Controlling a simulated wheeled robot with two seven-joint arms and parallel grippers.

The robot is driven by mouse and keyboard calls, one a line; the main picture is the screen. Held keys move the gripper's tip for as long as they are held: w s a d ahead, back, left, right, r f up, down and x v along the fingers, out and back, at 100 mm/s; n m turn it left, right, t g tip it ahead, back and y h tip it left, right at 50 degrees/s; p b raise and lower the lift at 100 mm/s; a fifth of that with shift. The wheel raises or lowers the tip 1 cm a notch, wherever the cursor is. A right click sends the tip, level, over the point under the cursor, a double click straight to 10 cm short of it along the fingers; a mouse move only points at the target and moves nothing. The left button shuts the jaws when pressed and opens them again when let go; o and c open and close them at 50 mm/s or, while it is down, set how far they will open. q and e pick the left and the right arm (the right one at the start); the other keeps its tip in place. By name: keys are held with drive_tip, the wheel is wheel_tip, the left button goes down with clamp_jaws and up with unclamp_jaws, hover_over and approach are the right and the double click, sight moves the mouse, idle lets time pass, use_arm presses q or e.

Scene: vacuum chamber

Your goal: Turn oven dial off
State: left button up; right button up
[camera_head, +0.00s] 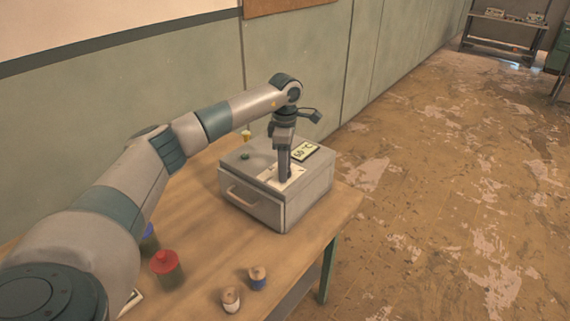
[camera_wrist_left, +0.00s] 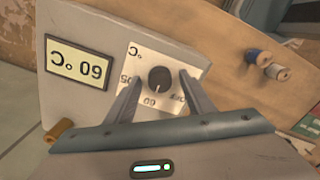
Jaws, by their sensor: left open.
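The oven (camera_head: 258,212) is a grey box with a front handle, standing on the wooden table. On its top are a display (camera_head: 305,151) reading 60 °C and a white dial plate. In the left wrist view the black dial (camera_wrist_left: 160,79) sits on this plate, its white mark towards the 60 label. My left gripper (camera_head: 285,180) points down over the plate and hides the dial in the head view. In the wrist view its fingers (camera_wrist_left: 160,85) are open, one on each side of the dial, with gaps visible. My right gripper is not in view.
A red-lidded jar (camera_head: 166,268), a blue-lidded jar (camera_head: 149,240) and two small spools (camera_head: 257,277) (camera_head: 230,299) stand on the table (camera_head: 200,300) in front of the oven. The wall is close behind. Open floor lies to the right.

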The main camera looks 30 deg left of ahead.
use_arm(q)
drive_tip(key=c, duration=1.1)
drive_tip(key=shift+o, duration=0.2)
drive_tip(key=shift+n, duration=0.4)
drive_tip(key=shift+n+b, duration=0.55)
drive_tip(key=shift+n, duration=0.05)
drive_tip(key=n+b, duration=0.1)
drive_tip(key=n, duration=0.2)
drive_tip(key=n+b, duration=0.1)
drive_tip(key=n, duration=0.3)
drive_tip(key=shift+r+n, duration=0.1)
drive_tip(key=shift+n, duration=1.4)
